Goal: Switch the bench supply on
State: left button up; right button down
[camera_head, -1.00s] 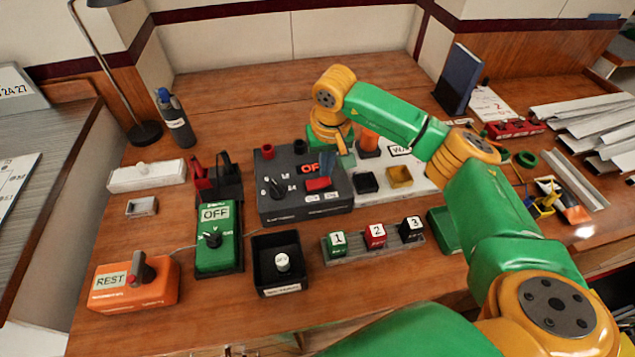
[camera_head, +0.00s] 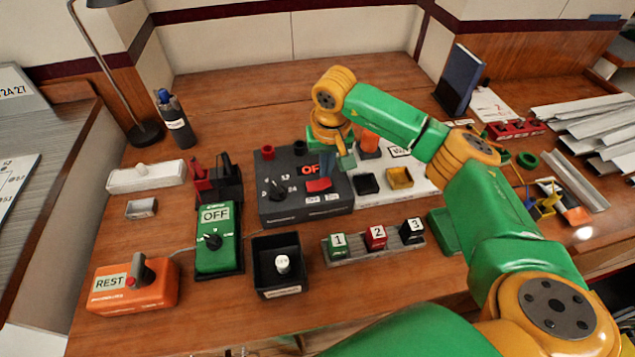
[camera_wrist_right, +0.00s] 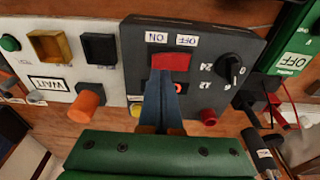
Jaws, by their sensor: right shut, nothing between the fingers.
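The bench supply (camera_head: 290,207) is a dark grey box in the middle of the bench, with a black knob (camera_head: 275,189) and a red rocker switch (camera_head: 318,186). Its display (camera_head: 308,168) shows red letters, "OF", partly covered by my gripper. My right gripper (camera_head: 322,177) is shut and empty, its fingertips at the rocker. In the right wrist view the rocker (camera_wrist_right: 172,62) lies just beyond the fingertips (camera_wrist_right: 163,75), between them and the ON and OFF labels. I cannot tell whether they touch it. My left gripper is not in view.
A white panel (camera_head: 420,184) with an orange knob stands right of the supply. A green OFF box (camera_head: 215,250), an orange REST box (camera_head: 110,298), a black box (camera_head: 265,250) and a numbered button strip (camera_head: 385,245) stand left and in front.

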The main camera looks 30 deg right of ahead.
aim_at(326, 182)
jog(key=shift+f+b, duration=0.9)
jog(key=shift+f, duration=0.25)
dwell(0.9)
jog(key=shift+r, duration=0.1)
notch_tip(326, 182, up, 7)
jog(key=p, duration=0.5)
jog(key=shift+r+p, duration=0.1)
jog(key=shift+p, duration=0.25)
